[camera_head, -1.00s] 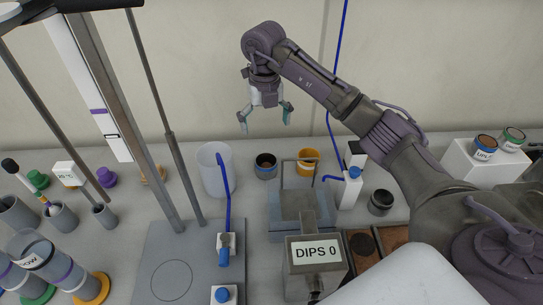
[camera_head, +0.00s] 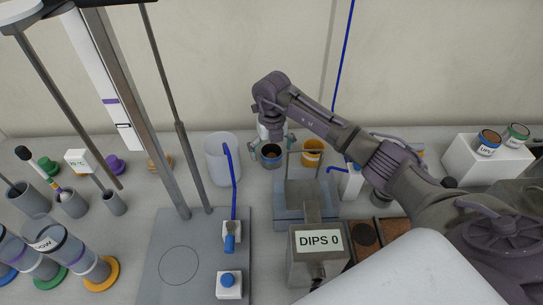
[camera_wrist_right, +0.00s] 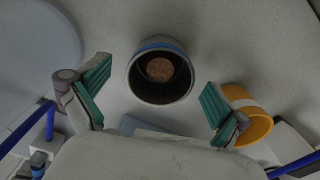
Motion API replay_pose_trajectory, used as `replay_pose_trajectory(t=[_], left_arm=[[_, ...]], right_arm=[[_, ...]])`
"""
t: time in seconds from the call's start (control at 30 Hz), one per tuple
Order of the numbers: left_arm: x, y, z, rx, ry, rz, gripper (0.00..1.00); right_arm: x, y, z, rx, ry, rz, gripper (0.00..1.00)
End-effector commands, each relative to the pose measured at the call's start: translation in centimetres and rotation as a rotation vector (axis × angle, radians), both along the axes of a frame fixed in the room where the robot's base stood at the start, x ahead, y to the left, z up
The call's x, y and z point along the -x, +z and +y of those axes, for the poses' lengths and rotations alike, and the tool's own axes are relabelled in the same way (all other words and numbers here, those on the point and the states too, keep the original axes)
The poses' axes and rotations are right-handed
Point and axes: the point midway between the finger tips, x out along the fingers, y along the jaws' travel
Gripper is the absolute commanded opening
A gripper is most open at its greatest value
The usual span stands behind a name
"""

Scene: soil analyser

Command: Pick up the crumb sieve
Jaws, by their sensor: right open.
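A dark round cup with a blue band and brown stuff inside (camera_head: 271,160) stands on the table near the back wall; I take it to be the crumb sieve, though no label on it can be read. In the right wrist view the cup (camera_wrist_right: 160,88) lies between and ahead of the fingers, with a gap on each side. My right gripper (camera_head: 271,146) is open and empty, just above and around the cup's rim; its green-padded fingers show in the right wrist view (camera_wrist_right: 155,95). My left gripper is not in view.
An orange cup (camera_head: 313,154) stands close on the right, and a pale beaker (camera_head: 221,165) on the left. A grey device marked DIPS 0 (camera_head: 319,262) is in front, with a frame behind it. Labelled pots (camera_head: 488,143) sit on a white block (camera_head: 485,165).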

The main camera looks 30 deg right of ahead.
Motion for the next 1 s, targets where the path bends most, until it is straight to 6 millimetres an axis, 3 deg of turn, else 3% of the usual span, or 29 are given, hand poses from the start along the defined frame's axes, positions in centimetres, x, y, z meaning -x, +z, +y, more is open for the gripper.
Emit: replay_pose_trajectory(t=[0.2,0.63,0.87,1.0], left_arm=[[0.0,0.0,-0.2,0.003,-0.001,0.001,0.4],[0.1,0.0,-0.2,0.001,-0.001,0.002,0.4],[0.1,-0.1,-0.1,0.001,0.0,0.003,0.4],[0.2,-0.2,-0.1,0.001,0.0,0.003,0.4]], right_arm=[[0.0,0.0,0.0,0.0,0.0,-0.001,0.96],[0.0,0.0,0.0,0.0,0.0,-0.001,0.25],[0.0,0.1,0.0,0.0,0.0,-0.002,0.24],[-0.1,1.4,0.0,0.001,0.0,-0.005,0.24]])
